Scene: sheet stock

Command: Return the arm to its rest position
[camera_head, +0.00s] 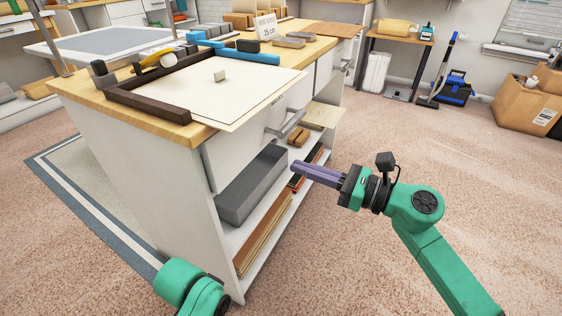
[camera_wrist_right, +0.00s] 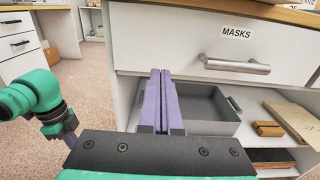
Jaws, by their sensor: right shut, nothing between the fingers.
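My right gripper (camera_head: 296,169) has long purple fingers pressed together with nothing between them. It is in the air beside the open shelves of the workbench, pointing left toward them. In the right wrist view its fingers (camera_wrist_right: 160,75) stand in front of the grey bin and below the drawer marked MASKS (camera_wrist_right: 235,45). My left arm (camera_head: 188,286) shows only as green links at the bottom left of the head view. In the right wrist view a small part of my left gripper (camera_wrist_right: 68,137) shows at the left, mostly hidden, so its jaws cannot be made out.
The workbench (camera_head: 190,160) carries a pale sheet (camera_head: 240,92) with a small block on it, inside a dark brown frame (camera_head: 150,105). A grey bin (camera_head: 250,190) and flat boards (camera_head: 262,240) lie on its shelves. Open carpet (camera_head: 430,140) lies around my right arm.

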